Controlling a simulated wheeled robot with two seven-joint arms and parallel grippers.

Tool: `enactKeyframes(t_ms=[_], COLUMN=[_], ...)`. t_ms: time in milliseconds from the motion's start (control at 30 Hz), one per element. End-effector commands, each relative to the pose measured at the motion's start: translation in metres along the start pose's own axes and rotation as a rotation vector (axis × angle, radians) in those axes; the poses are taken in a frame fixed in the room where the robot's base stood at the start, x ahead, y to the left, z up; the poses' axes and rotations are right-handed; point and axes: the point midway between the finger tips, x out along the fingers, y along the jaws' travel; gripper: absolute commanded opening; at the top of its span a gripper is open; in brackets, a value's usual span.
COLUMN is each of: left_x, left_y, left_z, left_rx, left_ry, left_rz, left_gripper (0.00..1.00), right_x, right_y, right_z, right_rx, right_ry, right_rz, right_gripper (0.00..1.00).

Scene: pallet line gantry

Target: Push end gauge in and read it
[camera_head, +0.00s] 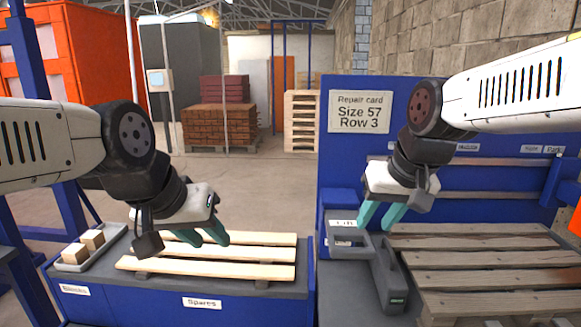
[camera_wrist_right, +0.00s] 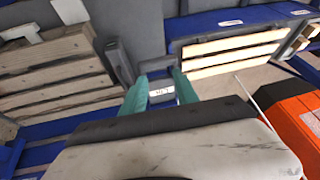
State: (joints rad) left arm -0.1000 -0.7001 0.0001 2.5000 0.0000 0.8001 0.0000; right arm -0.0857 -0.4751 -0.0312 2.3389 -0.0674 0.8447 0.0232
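I cannot make out which part is the end gauge; no part carries a readable gauge label. A dark grey handle-like block (camera_head: 388,280) stands on the blue bench, left of a worn wooden pallet (camera_head: 480,268). My right gripper (camera_head: 376,218) is above this block's back end, its teal fingers apart and empty. In the right wrist view the fingers (camera_wrist_right: 163,88) are apart, with a small white label (camera_wrist_right: 158,92) showing between them. My left gripper (camera_head: 204,237) hangs over the spare boards (camera_head: 215,270), its fingers apart and empty.
A repair card (camera_head: 360,112) on the blue panel reads "Size 57 Row 3". A grey tray (camera_head: 70,262) with wooden blocks stands at the left of the bench marked "Spares". Behind are brick stacks (camera_head: 222,125) and open floor.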

Motion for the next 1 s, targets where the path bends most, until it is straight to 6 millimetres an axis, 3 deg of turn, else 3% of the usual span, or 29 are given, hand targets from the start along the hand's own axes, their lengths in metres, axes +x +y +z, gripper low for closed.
enactKeyframes(t_ms=[100, 300, 1000], left_x=[0.0, 0.0, 0.0], left_y=[0.0, 0.0, 0.0], left_z=[0.0, 0.0, 0.0], left_rx=[0.0, 0.0, 0.0], left_ry=[0.0, 0.0, 0.0], left_rz=[0.0, 0.0, 0.0], left_gripper=[0.36, 0.36, 0.36], right_x=[-0.012, -0.016, -0.016], right_y=[-0.014, -0.024, -0.024], right_z=[0.028, 0.049, 0.05], right_rx=[-0.011, -0.02, -0.02], right_ry=[0.063, 0.107, 0.109], right_rz=[-0.032, -0.055, -0.056], right_gripper=[0.36, 0.36, 0.36])
